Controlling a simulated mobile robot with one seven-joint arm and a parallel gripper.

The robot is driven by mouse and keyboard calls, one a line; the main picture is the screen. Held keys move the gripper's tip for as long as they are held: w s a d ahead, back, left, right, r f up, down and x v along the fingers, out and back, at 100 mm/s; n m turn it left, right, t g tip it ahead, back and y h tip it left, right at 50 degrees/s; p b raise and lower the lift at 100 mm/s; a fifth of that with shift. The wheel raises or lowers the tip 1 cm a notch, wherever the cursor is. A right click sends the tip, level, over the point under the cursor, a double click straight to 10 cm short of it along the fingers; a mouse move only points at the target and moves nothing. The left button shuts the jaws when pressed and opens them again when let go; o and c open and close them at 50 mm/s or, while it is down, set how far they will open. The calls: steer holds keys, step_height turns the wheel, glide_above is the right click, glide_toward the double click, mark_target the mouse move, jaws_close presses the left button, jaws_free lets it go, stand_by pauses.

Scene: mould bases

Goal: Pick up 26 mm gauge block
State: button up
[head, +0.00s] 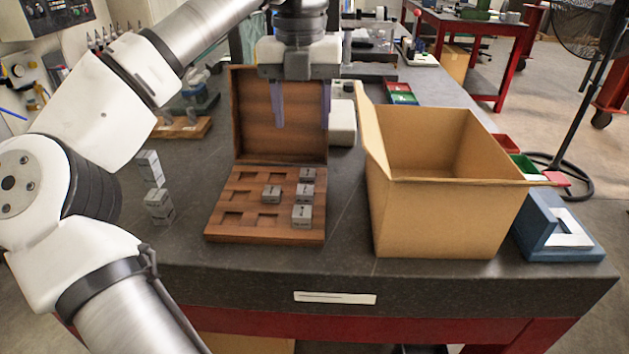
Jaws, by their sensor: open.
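Several small grey gauge blocks sit in an open wooden case (222,222): one near the middle (271,194) and others in the right column, at the back (307,175), middle (304,193) and front (301,216). More grey blocks stand on the bench left of the case, one farther back (149,165) and one nearer (158,206). Their markings are too small to read, so I cannot tell which is the 26 mm block. My gripper (301,112) is open and empty, pointing down in front of the raised lid (255,130), above the blocks.
A large open cardboard box (440,215) stands right of the case. A blue block-shaped fixture (535,235) is at the far right. Small coloured bins (402,95) lie behind. The dark bench top (340,240) is clear between case and box and along the front.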

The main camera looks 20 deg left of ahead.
glide_above(305, 189)
steer(key=f, duration=0.8)
steer(key=shift+a+f, duration=0.2)
steer(key=shift+a, duration=0.05)
steer(key=shift+d+f+p, duration=0.15)
steer(key=shift+f+p, duration=0.3)
steer(key=shift+f, duration=0.9)
steer(key=shift+d+f+p, duration=0.15)
steer(key=shift+f+p, duration=0.25)
steer(key=shift+f, duration=0.95)
steer(key=shift+c, duration=0.4)
jaws_close()
steer(key=shift+r, duration=0.2)
